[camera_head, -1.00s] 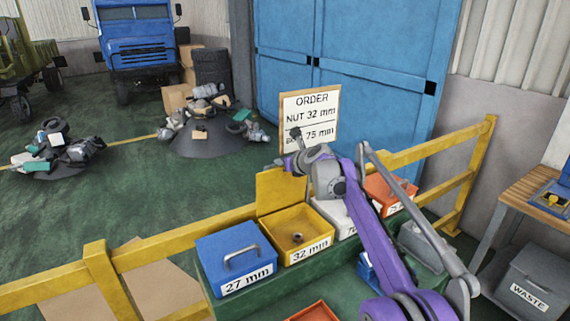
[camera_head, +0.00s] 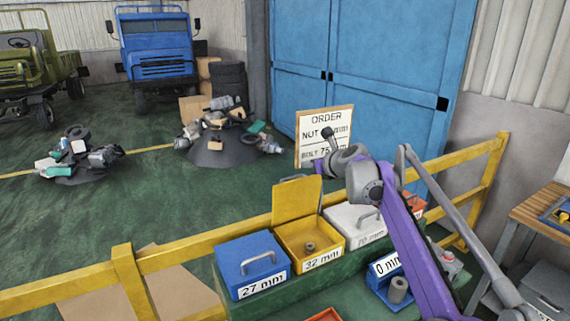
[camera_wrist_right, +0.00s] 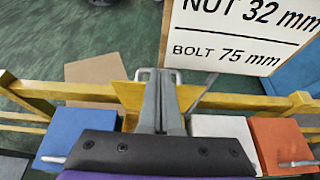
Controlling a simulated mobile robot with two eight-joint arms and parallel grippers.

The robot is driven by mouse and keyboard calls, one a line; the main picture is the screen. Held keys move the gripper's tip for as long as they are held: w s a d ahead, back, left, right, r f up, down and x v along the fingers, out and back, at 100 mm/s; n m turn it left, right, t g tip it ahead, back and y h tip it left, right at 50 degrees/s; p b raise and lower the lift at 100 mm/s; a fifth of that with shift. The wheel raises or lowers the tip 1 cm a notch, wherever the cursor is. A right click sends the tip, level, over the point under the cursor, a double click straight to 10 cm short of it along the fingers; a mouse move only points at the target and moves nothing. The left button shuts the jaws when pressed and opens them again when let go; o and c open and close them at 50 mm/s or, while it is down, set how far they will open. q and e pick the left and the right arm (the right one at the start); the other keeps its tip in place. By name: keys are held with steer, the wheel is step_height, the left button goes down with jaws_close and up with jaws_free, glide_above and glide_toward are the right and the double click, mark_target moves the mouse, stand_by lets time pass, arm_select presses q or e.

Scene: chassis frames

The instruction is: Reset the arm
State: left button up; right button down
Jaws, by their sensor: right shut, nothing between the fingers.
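My right gripper (camera_wrist_right: 158,85) is shut and empty. Its fingers extend forward above the bins, in front of the order board. In the head view my purple right arm (camera_head: 408,235) rises from the lower right, and its grey wrist (camera_head: 365,183) hangs above the white bin. The order board (camera_head: 307,150) reads nut 32 mm and bolt 75 mm; the wrist partly covers it in the head view. The yellow 32 mm bin (camera_head: 325,254) has its lid raised and a nut (camera_head: 309,247) inside. My left gripper is not in view.
A closed blue 27 mm bin (camera_head: 250,262), a white bin (camera_head: 352,220) and an orange bin (camera_head: 413,204) stand beside the yellow one. A yellow railing (camera_head: 185,262) runs behind them. A blue holder (camera_head: 378,282) with a grey cylinder (camera_head: 398,289) sits nearer me.

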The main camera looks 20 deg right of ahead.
steer(key=s+a+f+n+g, duration=0.2)
steer(key=s+a+f+n, duration=0.35)
steer(key=s+n, duration=0.3)
steer(key=s+a+f+n+g, duration=0.2)
steer(key=s+a+f+n, duration=0.2)
steer(key=s+a+n, duration=0.4)
steer(key=s+a+f+n+g+h, duration=0.1)
steer(key=s+f+n, duration=0.8)
steer(key=s, duration=0.3)
steer(key=s+f+n+g, duration=0.2)
steer(key=s+f+n, duration=0.7)
steer(key=s, duration=0.4)
steer(key=shift+a+f+h, duration=0.3)
steer(key=shift+a+h, duration=0.1)
